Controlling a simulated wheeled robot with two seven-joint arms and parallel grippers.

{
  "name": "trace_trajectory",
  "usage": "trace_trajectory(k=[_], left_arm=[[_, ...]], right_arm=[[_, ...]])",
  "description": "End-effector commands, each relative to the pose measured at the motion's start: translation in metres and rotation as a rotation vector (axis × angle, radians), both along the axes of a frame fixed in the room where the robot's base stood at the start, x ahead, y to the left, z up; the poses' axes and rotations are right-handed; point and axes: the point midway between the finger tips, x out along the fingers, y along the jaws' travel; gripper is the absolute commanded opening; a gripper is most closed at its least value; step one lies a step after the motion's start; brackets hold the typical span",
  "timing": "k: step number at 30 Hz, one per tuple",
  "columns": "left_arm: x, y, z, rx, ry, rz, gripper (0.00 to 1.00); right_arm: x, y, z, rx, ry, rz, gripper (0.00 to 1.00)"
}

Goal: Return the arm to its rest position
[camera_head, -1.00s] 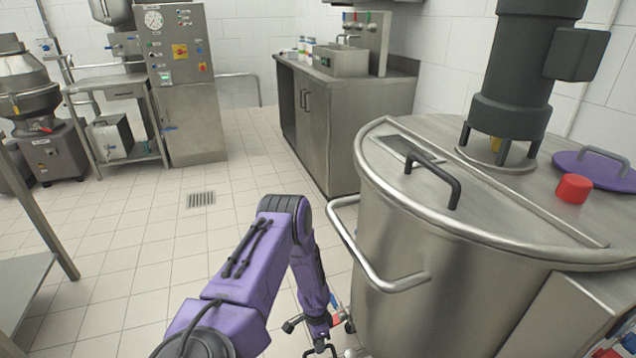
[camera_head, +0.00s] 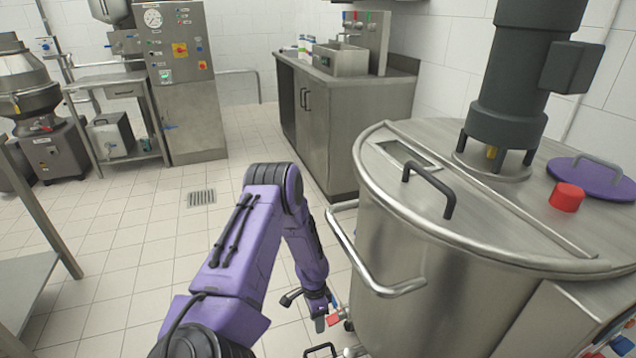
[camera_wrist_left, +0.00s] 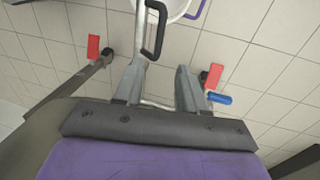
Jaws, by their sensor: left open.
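My left arm (camera_head: 240,240) is purple and black. It reaches in from the bottom of the head view, bends at the elbow, and hangs down beside the steel vat. My left gripper (camera_head: 318,308) is low, just left of the vat's lower wall, and small in that view. In the left wrist view its grey fingers (camera_wrist_left: 160,85) are apart with nothing held between them. A black loop handle (camera_wrist_left: 155,32) shows at the tip of the left finger; I cannot tell if they touch. My right gripper is not in view.
The steel vat (camera_head: 420,285) with its curved side rail (camera_head: 375,283) stands close right of my arm. A white round container (camera_wrist_left: 175,6) shows at the top of the wrist view. Red tabs (camera_wrist_left: 93,47) flank the fingers. Tiled floor (camera_head: 120,240) is clear to the left.

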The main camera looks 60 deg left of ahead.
Motion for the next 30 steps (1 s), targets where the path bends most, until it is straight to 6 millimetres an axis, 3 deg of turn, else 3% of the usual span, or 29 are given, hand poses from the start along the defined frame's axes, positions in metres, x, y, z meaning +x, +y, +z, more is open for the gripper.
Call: trace_trajectory(k=[4, 22, 26, 28, 30], left_arm=[[0.0, 0.002, 0.01, 0.0, 0.0, 0.001, 0.4], [0.0, 0.002, 0.009, 0.002, 0.002, 0.013, 0.4], [0.018, 0.012, 0.005, 0.078, -0.079, 0.25, 0.4], [0.026, 0.005, 0.002, 0.122, -0.153, 0.466, 0.4], [0.029, -0.017, 0.008, 0.165, -0.228, 0.666, 0.4]], right_arm=[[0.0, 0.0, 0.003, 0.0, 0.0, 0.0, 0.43], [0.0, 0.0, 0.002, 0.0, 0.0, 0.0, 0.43], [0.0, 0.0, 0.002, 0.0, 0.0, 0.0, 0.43], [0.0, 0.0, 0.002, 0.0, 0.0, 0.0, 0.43], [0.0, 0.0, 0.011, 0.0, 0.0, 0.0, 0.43]])
